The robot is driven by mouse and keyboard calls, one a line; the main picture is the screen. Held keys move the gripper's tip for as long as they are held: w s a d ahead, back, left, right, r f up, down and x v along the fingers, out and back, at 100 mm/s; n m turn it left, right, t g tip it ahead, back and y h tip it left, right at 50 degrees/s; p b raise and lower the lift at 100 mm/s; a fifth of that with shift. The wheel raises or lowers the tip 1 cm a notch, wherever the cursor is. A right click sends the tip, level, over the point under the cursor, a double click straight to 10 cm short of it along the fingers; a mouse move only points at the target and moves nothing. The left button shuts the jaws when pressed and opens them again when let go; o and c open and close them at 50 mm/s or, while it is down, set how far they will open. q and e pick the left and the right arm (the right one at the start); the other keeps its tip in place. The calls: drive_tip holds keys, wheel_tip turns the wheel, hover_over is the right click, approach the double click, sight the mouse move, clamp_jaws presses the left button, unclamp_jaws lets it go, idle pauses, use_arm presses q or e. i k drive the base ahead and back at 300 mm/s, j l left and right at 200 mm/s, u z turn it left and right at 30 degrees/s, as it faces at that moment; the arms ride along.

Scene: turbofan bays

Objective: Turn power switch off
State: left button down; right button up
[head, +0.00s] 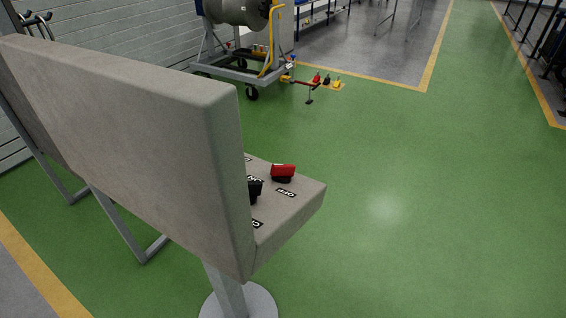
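A grey control console (290,222) stands on a post at the left centre, with its tall back panel (120,130) toward me. On its sloped face are a red switch or knob (283,171) and a black one (254,188), each beside a small dark label. The label near the red one (286,192) is too small to read surely. The back panel hides the rest of the face, so I cannot tell which control is the power switch or how it is set. Neither of my grippers is in view.
The console's post has a round foot (262,300), and grey metal legs (130,235) stand at the left. A wheeled engine stand (240,72) is at the back. Green floor (430,190) is clear to the right. Racks (550,50) line the far right.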

sight(282, 173)
drive_tip(key=u, duration=0.4)
drive_tip(key=i+l+u, duration=0.1)
drive_tip(key=u, duration=0.3)
drive_tip(key=l+u, duration=0.15)
drive_tip(key=u, duration=0.2)
drive_tip(key=i+l+u, duration=0.1)
drive_tip(key=u, duration=0.3)
drive_tip(key=l+u, duration=0.3)
drive_tip(key=l, duration=0.15)
drive_tip(key=l+u, duration=0.5)
drive_tip(key=l, duration=0.35)
drive_tip(key=k+l+u, duration=0.1)
drive_tip(key=l, duration=0.4)
drive_tip(key=l+u, duration=0.15)
drive_tip(key=l, duration=0.3)
drive_tip(key=k+l+u, duration=0.1)
drive_tip(key=l, duration=0.4)
drive_tip(key=k+l, duration=0.1)
drive_tip(key=l, duration=0.35)
drive_tip(key=k+l, duration=0.1)
drive_tip(key=l, duration=0.35)
drive_tip(key=k+l, duration=0.1)
drive_tip(key=l, duration=0.3)
drive_tip(key=k+l, duration=0.15)
drive_tip(key=l, duration=0.3)
drive_tip(key=i+j, duration=0.1)
drive_tip(key=j, duration=0.15)
